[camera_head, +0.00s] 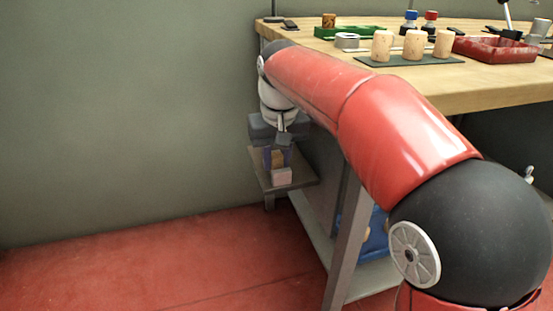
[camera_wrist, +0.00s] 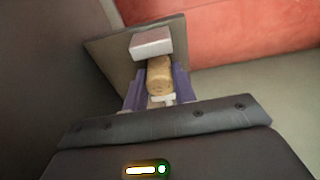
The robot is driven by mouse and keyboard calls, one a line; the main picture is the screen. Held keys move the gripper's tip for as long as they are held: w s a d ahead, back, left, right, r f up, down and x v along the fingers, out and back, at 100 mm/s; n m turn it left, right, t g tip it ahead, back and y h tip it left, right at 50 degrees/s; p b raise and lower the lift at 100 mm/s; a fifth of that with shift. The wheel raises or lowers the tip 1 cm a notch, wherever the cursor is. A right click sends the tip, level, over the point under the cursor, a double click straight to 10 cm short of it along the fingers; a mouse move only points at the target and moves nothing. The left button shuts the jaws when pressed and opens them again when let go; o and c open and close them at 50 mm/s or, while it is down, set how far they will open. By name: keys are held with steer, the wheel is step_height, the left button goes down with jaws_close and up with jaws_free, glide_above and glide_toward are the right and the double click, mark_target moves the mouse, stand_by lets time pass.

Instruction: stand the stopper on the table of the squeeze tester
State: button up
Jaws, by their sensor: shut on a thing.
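My gripper (camera_head: 277,155) is low at the left end of the workbench, over a small grey shelf. Its purple fingers are shut on a tan cork stopper (camera_head: 278,160). In the wrist view the stopper (camera_wrist: 159,75) lies between the fingers (camera_wrist: 157,88), with one round end toward the camera. A pale block (camera_head: 281,176) is on the shelf, and it also shows just beyond the stopper in the wrist view (camera_wrist: 151,43). I cannot tell whether the stopper touches the block or the shelf. No part is clearly recognisable as the squeeze tester's table.
The grey shelf (camera_head: 301,181) juts out beside the bench leg (camera_head: 346,240). On the wooden bench (camera_head: 490,84), several corks stand on a dark green mat (camera_head: 375,60), near a green tray (camera_head: 325,32) and a red tray (camera_head: 490,48). The red floor (camera_head: 150,260) at left is clear.

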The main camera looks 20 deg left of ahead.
steer(key=shift+f, duration=0.1)
steer(key=o, duration=0.9)
steer(key=r+p, duration=0.1)
steer(key=r, duration=0.3)
steer(key=s+r+p, duration=0.1)
steer(key=r, duration=0.3)
steer(key=d+r+p, duration=0.1)
steer(key=r, duration=0.3)
steer(key=shift+s+p, duration=0.25)
steer(key=shift+p, duration=0.1)
